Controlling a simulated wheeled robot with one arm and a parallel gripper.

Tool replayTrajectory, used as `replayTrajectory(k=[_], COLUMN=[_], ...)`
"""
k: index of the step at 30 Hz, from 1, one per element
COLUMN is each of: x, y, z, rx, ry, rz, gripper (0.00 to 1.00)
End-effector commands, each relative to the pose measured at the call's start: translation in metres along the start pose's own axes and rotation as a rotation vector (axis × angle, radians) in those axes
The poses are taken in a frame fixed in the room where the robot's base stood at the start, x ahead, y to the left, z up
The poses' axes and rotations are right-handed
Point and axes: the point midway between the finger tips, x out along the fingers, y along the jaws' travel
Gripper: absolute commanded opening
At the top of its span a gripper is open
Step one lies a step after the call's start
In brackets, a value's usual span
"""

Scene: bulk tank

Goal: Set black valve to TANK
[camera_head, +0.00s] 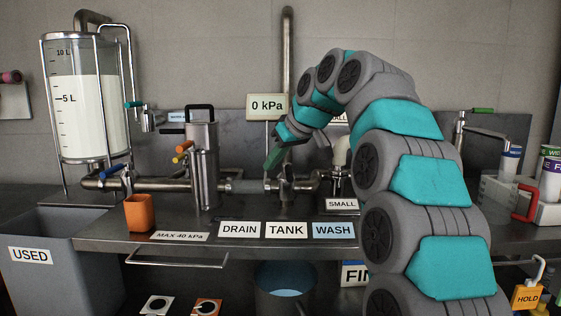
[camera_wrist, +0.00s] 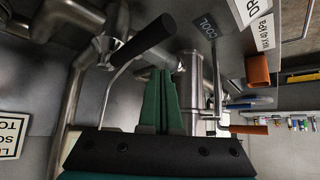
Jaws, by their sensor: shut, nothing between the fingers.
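My gripper (camera_head: 274,159) is shut and empty, its green fingers above the steel pipe near the middle of the head view. In the wrist view the fingers (camera_wrist: 160,98) are pressed together, and a black valve handle (camera_wrist: 145,42) on a bent metal rod lies just beyond their tips. I cannot tell whether they touch. In the head view the black handle is not clear beside my gripper; the valve body (camera_head: 286,187) shows below it. The TANK label (camera_head: 287,230) is on the counter's front, between the DRAIN label (camera_head: 239,230) and the WASH label (camera_head: 334,230).
A steel cylinder (camera_head: 203,165) with orange levers stands left of my gripper. A 0 kPa sign (camera_head: 267,107) is behind. My arm covers the counter's right middle.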

Motion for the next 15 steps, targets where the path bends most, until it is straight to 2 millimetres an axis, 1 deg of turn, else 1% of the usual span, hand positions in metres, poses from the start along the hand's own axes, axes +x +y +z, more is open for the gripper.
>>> replayTrajectory(k=[2,15], x=[0.000,-0.028], y=[-0.008,0.012], z=[-0.006,-0.013], rx=[-0.001,0.001], ry=[0.000,0.004], rz=[0.001,0.001], gripper=[0.00,0.00])
